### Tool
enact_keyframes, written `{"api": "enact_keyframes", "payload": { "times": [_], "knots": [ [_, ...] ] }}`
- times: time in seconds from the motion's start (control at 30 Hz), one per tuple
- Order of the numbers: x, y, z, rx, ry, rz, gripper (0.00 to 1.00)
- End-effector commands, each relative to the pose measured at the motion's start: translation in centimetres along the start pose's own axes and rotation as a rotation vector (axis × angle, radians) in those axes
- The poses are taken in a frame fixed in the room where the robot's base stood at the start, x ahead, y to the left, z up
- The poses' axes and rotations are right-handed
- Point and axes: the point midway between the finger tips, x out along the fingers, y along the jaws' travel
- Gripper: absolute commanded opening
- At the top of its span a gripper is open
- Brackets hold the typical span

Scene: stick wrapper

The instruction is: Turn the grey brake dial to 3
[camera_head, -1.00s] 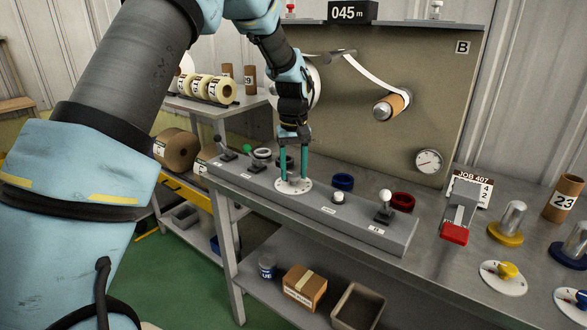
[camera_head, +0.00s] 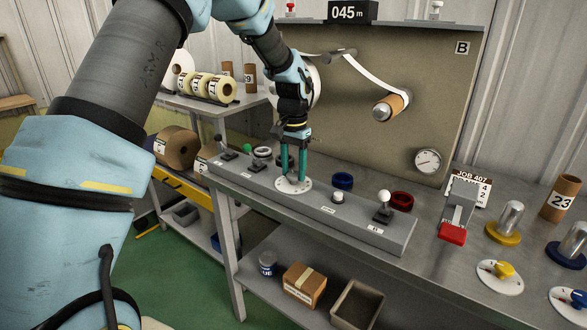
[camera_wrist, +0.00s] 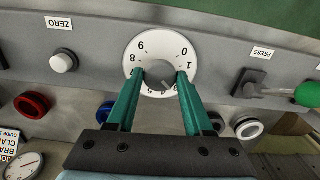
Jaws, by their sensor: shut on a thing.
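The grey brake dial (camera_wrist: 158,74) is a small round knob in the middle of a white numbered disc (camera_wrist: 158,42), which also shows on the grey console in the head view (camera_head: 307,186). My gripper (camera_wrist: 161,77) has its two green fingers on either side of the knob, shut on it. In the head view my gripper (camera_head: 293,178) reaches down onto the disc and hides most of the knob. In the wrist view 9, 8, 0 and 1 are readable. A pale mark on the knob seems to run toward the lower right; the number it meets is unclear, partly hidden by the fingers.
A white ZERO button (camera_wrist: 64,62) and a green-knobbed lever (camera_wrist: 306,94) flank the dial. In the head view a white-knobbed lever (camera_head: 384,198) stands on the console's right end. Blue (camera_head: 343,181) and red (camera_head: 402,201) rings lie behind the console.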

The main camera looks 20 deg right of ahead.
Motion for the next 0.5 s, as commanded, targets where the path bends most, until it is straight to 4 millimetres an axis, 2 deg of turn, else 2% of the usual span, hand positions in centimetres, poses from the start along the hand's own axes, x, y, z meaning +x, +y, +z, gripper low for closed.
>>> {"api": "enact_keyframes", "payload": {
  "times": [0.5],
  "knots": [
    [-0.02,-0.02,-0.02,0.048,0.001,0.000,0.00]
  ]
}}
